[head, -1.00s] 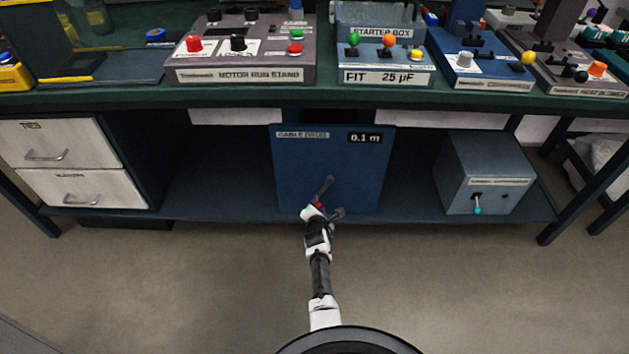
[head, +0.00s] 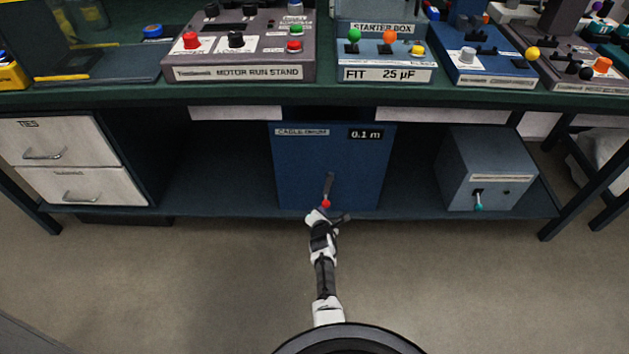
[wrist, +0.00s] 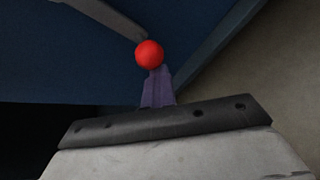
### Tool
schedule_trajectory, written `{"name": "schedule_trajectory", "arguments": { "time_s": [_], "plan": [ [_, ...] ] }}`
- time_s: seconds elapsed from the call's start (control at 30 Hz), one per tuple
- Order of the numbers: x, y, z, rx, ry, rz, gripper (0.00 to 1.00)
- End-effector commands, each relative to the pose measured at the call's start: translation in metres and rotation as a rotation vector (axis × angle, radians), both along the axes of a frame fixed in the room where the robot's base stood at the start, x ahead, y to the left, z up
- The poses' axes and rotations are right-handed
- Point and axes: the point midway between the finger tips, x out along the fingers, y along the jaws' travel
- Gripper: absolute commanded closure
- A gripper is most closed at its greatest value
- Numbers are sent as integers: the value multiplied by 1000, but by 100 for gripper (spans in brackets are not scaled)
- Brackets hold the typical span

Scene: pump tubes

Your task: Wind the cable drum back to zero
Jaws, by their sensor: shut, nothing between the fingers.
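The cable drum (head: 300,170) is a blue box on the shelf under the bench, with a display (head: 365,134) reading 0.1 m. Its grey crank arm (head: 329,186) hangs almost straight down and ends in a red knob (head: 326,204). The red knob (wrist: 149,54) and part of the crank arm (wrist: 103,17) show in the wrist view. My gripper (head: 324,213) is at the knob, low on the box front. In the wrist view my gripper (wrist: 157,88) is shut and empty, its tip overlapping the knob's lower edge; I cannot tell whether they touch.
A grey box (head: 490,165) with a small lever stands on the shelf at right. White drawers (head: 65,150) are at left. The bench top above carries a motor run stand (head: 240,73) and a starter box (head: 385,75). Shelf space on both sides of the drum is free.

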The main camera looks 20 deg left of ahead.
Motion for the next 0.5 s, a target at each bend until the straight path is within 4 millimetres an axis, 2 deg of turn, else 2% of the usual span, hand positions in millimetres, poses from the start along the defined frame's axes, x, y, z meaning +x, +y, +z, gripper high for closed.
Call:
{"name": "schedule_trajectory", "arguments": {
  "time_s": [0.23,0.5],
  "plan": [
    [6,-3,10,2,-9,-3,100],
    [21,-18,31,5,-23,-5,100]
  ]
}}
